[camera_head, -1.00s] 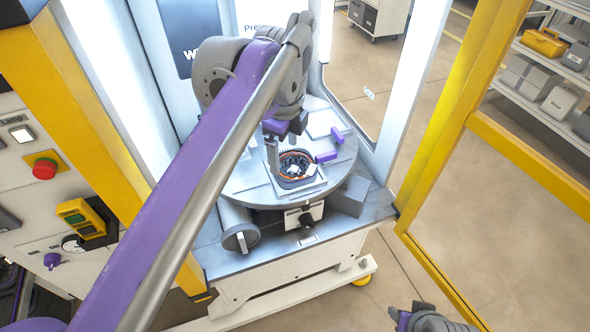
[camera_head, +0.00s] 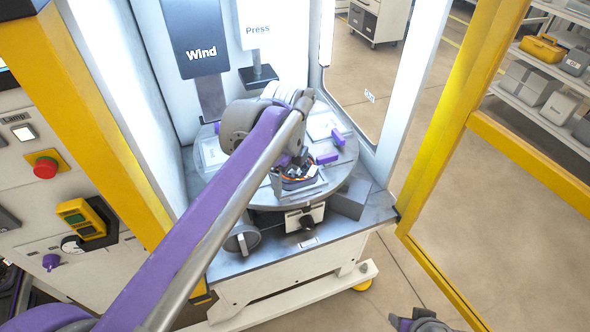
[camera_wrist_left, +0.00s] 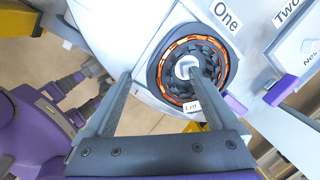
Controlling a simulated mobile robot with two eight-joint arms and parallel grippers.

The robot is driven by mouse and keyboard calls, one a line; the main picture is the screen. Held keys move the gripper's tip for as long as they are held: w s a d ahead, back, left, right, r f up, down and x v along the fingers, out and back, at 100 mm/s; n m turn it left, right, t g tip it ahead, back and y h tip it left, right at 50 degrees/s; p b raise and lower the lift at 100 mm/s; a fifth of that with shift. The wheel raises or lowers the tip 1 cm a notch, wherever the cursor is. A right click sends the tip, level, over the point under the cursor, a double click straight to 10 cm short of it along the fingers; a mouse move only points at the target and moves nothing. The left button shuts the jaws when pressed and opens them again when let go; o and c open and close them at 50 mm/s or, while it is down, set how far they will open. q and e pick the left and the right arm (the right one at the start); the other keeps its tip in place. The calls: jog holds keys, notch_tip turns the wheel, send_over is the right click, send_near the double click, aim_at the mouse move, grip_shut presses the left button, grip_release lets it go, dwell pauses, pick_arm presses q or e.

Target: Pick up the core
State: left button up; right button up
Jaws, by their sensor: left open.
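The core (camera_wrist_left: 188,72) is a dark round ring with copper-orange winding, lying in a holder by the label "One" in the left wrist view. In the head view the core (camera_head: 299,181) sits on the round turntable (camera_head: 262,197), partly covered by my left arm. My left gripper (camera_wrist_left: 160,76) is open above it. One finger is left of the ring in the wrist view, and the other overlaps the ring's middle. I cannot tell whether either finger touches it. My right gripper (camera_head: 424,322) shows only in part at the bottom edge, its jaws unclear.
Purple blocks (camera_head: 327,159) stand on the turntable right of the core. A second station labelled "Two" (camera_wrist_left: 289,10) is beside it. The "Wind" panel (camera_head: 194,45) and the "Press" panel (camera_head: 256,38) stand behind. A yellow frame (camera_head: 455,120) bounds the right side.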

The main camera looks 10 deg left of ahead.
pick_arm(q)
jog(key=shift+f, duration=0.15)
jog(key=shift+c, duration=0.2)
jog(key=shift+d+f, duration=0.1)
jog(key=c, duration=1.2)
grip_shut()
